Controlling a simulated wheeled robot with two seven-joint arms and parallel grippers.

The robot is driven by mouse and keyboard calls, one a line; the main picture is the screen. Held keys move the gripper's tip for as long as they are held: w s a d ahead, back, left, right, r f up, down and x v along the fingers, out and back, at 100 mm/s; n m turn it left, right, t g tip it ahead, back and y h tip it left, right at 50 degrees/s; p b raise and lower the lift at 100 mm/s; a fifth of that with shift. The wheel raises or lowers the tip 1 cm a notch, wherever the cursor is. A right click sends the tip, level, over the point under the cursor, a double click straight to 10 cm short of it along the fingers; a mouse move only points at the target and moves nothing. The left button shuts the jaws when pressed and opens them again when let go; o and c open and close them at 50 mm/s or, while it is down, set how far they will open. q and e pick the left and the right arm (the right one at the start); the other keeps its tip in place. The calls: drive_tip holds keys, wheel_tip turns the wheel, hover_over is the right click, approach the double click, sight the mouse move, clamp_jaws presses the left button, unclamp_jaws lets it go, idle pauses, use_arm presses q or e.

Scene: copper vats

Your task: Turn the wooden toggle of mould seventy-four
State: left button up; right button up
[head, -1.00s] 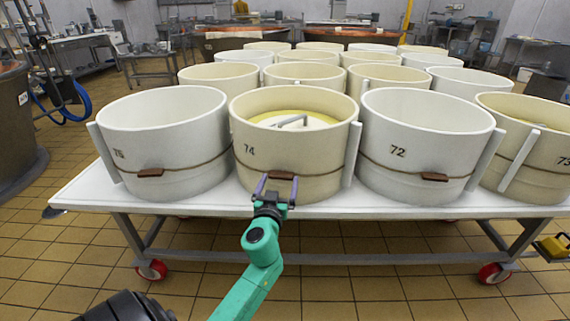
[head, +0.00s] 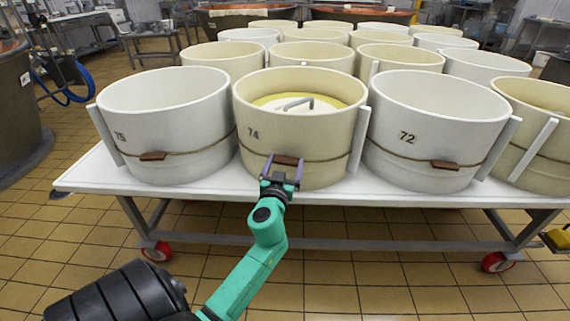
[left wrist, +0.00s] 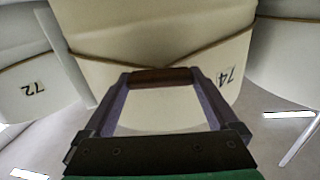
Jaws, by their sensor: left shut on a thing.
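Mould seventy-four (head: 305,140) is a cream round mould at the front of the white table, marked 74, with a cord around it. It also shows in the left wrist view (left wrist: 150,45), upside down. Its brown wooden toggle (head: 287,160) sits on the cord at the front; in the left wrist view the toggle (left wrist: 160,76) lies level across the jaws. My left gripper (head: 283,165) is shut on the toggle, one purple finger at each end; its fingers also show in the left wrist view (left wrist: 160,82). My right gripper is not in view.
Mould 75 (head: 170,125) stands close on the left and mould 72 (head: 430,130) on the right, each with its own toggle. More moulds fill the table (head: 220,192) behind. The tiled floor in front is clear.

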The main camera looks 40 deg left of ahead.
use_arm(q)
drive_tip(key=m, duration=0.3)
drive_tip(key=shift+m, duration=0.3)
drive_tip(key=m, duration=0.4)
drive_tip(key=shift+m, duration=0.3)
drive_tip(key=m, duration=0.3)
drive_tip(key=shift+m, duration=0.3)
drive_tip(key=m+p, duration=0.1)
drive_tip(key=m, duration=0.3)
drive_tip(key=shift+m, duration=0.8)
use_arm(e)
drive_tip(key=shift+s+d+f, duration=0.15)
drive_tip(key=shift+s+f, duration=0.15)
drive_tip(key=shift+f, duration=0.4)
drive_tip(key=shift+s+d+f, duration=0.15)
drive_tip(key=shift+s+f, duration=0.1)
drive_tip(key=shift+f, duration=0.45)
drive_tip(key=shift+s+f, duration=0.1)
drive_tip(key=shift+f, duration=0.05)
use_arm(q)
drive_tip(key=o, duration=1)
